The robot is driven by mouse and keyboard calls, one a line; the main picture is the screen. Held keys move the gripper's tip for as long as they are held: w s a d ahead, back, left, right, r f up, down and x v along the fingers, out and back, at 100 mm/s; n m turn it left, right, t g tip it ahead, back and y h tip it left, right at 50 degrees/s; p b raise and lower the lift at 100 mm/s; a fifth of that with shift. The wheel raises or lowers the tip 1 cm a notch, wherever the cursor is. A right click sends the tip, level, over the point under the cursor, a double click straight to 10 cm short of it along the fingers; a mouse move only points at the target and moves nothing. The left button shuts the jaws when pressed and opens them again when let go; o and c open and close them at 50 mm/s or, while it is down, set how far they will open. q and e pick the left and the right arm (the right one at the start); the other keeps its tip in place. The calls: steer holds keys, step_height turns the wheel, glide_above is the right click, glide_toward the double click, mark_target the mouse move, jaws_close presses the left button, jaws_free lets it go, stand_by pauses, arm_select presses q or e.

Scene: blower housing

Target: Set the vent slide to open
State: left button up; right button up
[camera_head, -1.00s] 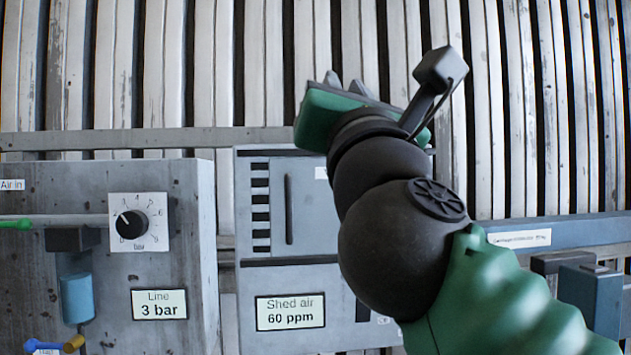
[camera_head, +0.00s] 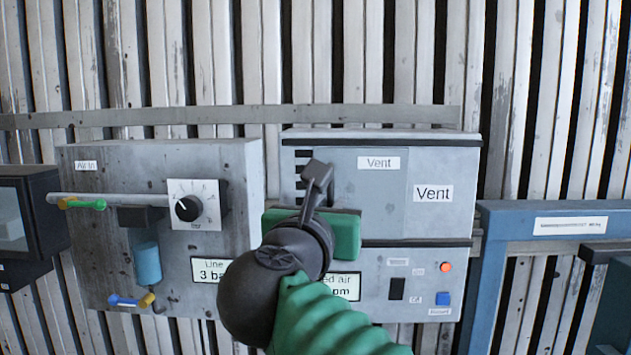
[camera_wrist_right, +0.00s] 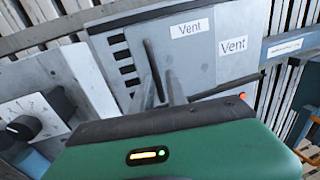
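The vent slide (camera_head: 372,190) is a flat grey plate labelled "Vent" on the upper part of the grey blower housing (camera_head: 440,222). Dark slots (camera_head: 301,170) show uncovered along its left side. In the right wrist view the slide (camera_wrist_right: 195,60) has a dark upright bar handle (camera_wrist_right: 151,58) near its left edge. My right gripper (camera_wrist_right: 160,91) is in front of the slide; its two grey fingers are apart, one on each side of the handle's lower end. Contact cannot be told. My left gripper is out of view.
Left of the housing is an air panel (camera_head: 100,230) with a pressure dial (camera_head: 196,205) and a blue cup (camera_head: 147,264). Below the slide are a black switch (camera_head: 397,289), orange lamp (camera_head: 446,267) and blue button (camera_head: 443,298). A blue frame (camera_head: 490,270) stands at right.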

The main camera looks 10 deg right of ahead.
mark_target(329, 200)
steer(key=x, duration=0.1)
steer(key=p+x, duration=0.1)
steer(key=shift+w+d+r, duration=0.2)
steer(key=shift+w+d, duration=0.05)
steer(key=shift+w+a+f, duration=0.2)
steer(key=shift+w+a, duration=0.05)
steer(key=shift+w, duration=0.3)
steer(key=shift+a, duration=0.35)
steer(key=shift+d, duration=0.1)
steer(key=c, duration=0.4)
steer(key=shift+s+d, duration=0.1)
steer(key=shift+d, duration=0.25)
jaws_close()
steer(key=shift+a+r, duration=0.1)
